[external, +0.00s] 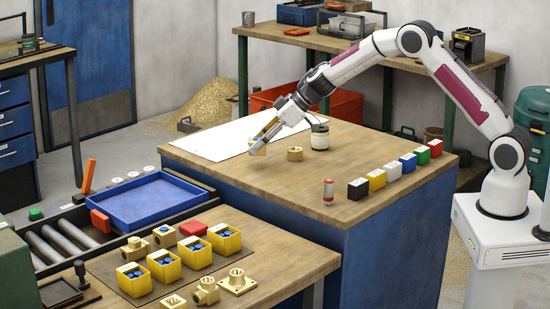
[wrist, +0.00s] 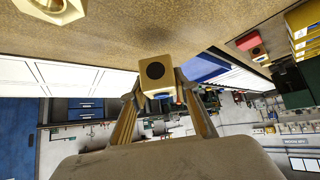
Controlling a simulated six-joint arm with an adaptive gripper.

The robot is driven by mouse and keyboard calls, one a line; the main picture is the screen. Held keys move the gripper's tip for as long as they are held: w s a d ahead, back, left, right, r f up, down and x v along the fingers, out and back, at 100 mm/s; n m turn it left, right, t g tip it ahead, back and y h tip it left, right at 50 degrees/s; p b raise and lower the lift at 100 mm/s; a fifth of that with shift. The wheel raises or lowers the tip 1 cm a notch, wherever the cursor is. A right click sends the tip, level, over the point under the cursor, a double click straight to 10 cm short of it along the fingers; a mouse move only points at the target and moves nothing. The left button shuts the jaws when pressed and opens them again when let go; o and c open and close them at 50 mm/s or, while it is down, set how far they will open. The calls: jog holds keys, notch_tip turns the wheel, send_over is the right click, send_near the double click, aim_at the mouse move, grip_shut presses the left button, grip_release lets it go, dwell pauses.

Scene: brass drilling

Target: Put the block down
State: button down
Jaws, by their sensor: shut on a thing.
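My gripper (external: 258,143) is over the wooden bench, at the edge of a white sheet (external: 218,137). It is shut on a brass-coloured block. In the wrist view the block (wrist: 155,72) sits between the two fingertips, with a dark round spot on the face towards the camera. In the external view the block (external: 257,149) is small and partly hidden by the fingers. I cannot tell whether it touches the surface below.
A brass ring-shaped part (external: 295,154) and a jar (external: 320,137) stand right of my gripper. A row of coloured boxes (external: 377,180) and a red-topped bottle (external: 328,191) line the right side. The bench's front left is clear. A blue tray (external: 152,204) lies lower left.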

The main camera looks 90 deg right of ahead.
aim_at(258, 155)
jog(key=shift+f, duration=1.8)
jog(key=shift+f, duration=0.15)
jog(key=c, duration=1.5)
grip_release()
jog(key=shift+f, duration=0.1)
jog(key=shift+v, duration=6.1)
